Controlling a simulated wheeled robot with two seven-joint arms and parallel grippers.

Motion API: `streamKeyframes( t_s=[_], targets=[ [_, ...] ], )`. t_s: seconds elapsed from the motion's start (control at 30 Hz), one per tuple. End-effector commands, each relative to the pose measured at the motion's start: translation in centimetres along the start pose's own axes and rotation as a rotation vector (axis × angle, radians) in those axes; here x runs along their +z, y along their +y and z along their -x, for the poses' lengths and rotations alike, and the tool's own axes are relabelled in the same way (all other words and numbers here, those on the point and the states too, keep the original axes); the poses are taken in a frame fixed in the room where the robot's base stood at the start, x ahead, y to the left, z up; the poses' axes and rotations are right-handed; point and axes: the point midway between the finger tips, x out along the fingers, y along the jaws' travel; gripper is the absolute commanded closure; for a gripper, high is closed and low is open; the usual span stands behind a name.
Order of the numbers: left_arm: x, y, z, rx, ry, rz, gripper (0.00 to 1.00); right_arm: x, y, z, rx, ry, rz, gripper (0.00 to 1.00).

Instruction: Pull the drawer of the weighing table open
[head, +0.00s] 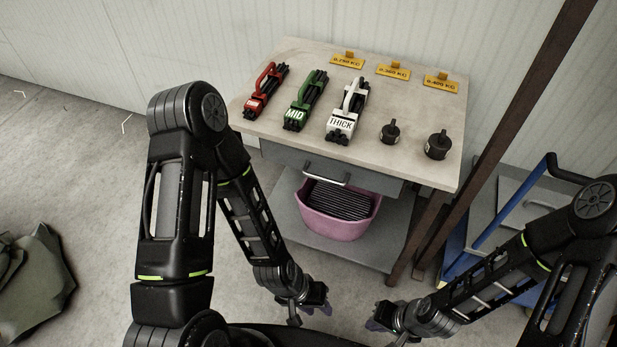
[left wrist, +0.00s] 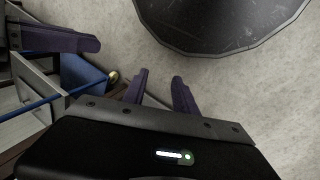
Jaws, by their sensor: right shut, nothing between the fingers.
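The weighing table (head: 222,118) has a pale top. Its grey drawer (head: 283,157) is under the top's front edge, with a light bar handle (head: 327,174). The drawer front looks flush and shut. My left gripper (head: 312,310) is low in front of the table, below and apart from the handle. In the left wrist view its two purple fingers (left wrist: 160,82) are apart with nothing between them. My right gripper (head: 376,322) is low to its right, shut and empty. One purple finger of it shows in the left wrist view (left wrist: 62,38).
A pink bin (head: 335,226) with dark rods stands on the lower shelf under the drawer. Red, green and white rod holders, two black weights (head: 438,145) and yellow labels are on the top. A brown post (head: 480,160) and blue cart (head: 470,245) are at right.

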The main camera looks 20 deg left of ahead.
Motion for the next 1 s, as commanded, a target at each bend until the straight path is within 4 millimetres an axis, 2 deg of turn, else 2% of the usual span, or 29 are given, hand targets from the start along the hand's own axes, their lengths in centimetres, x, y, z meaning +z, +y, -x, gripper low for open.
streamKeyframes(
  t_s=[0.37,0.57,0.63,0.77,0.83,0.93,1.0],
  targets=[
    [-0.1,0.2,-0.5,0.012,-0.005,0.011,0.66,0.0,0.2,-0.4,0.001,0.000,-0.001,1.00],
    [-0.8,2.0,-3.1,0.119,-0.051,0.107,0.66,0.0,1.1,-2.7,0.001,0.000,-0.001,1.00],
    [-1.9,3.2,-4.2,0.195,-0.069,0.164,0.66,0.0,1.6,-4.1,0.001,0.000,0.000,1.00],
    [-6.5,5.7,-4.8,0.391,-0.070,0.286,0.66,0.1,2.8,-7.0,0.001,0.000,0.000,1.00],
    [-10.3,6.2,-3.8,0.518,-0.043,0.350,0.66,0.1,3.4,-8.6,0.001,0.000,0.001,1.00],
    [-16.5,5.3,-0.7,0.699,0.036,0.426,0.66,0.1,4.3,-10.8,0.002,0.000,0.001,1.00],
    [-20.5,3.5,2.4,0.814,0.112,0.462,0.66,0.1,4.8,-12.0,0.002,0.000,0.002,1.00]
  ],
)
